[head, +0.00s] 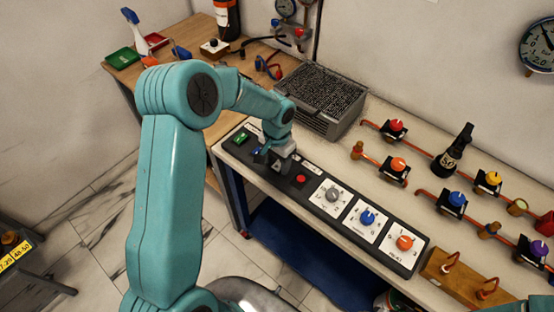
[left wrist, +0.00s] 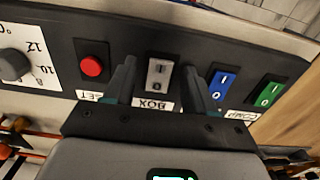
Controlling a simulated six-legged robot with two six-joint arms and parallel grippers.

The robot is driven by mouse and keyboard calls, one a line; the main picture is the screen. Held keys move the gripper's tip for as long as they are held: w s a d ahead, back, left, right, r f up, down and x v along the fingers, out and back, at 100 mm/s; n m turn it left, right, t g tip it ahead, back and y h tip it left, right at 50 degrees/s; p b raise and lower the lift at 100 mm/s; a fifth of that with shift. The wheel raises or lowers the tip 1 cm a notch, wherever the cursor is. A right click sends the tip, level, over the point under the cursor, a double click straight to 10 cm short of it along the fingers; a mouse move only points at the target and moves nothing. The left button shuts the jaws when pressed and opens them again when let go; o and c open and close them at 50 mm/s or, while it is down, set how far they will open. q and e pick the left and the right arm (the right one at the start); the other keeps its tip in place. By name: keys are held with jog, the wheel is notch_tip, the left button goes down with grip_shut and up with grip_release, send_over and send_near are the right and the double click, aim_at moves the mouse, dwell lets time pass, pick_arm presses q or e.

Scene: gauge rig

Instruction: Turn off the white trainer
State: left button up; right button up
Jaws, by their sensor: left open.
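A black control panel (head: 318,216) runs along the bench's front edge. In the left wrist view it carries a pale grey-white rocker switch (left wrist: 159,76) marked I and 0, with a label reading BOX beside it. Which side of this rocker is pressed, I cannot tell. My left gripper (left wrist: 160,68) is open, with one finger on each side of that rocker and nothing held. In the head view my left gripper (head: 270,156) is low over the panel's left part and hides much of the rocker.
A blue rocker (left wrist: 222,84) and a green rocker (left wrist: 268,94) sit to one side, a red button (left wrist: 91,66) to the other. Dials, including a grey knob (head: 333,195), continue along the panel. A wire-mesh box (head: 318,98) stands behind. Valves on pipes (head: 396,128) line the back.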

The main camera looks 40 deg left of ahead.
pick_arm(q)
jog(key=shift+s, duration=0.15)
jog(key=shift+w, duration=0.3)
grip_shut()
jog(key=shift+s, duration=0.1)
jog(key=shift+w+r+g+p, duration=0.15)
jog(key=shift+w+g+p, duration=0.1)
jog(key=shift+g+p, duration=0.35)
jog(key=shift+w+g, duration=0.15)
jog(key=shift+g, duration=0.75)
grip_release()
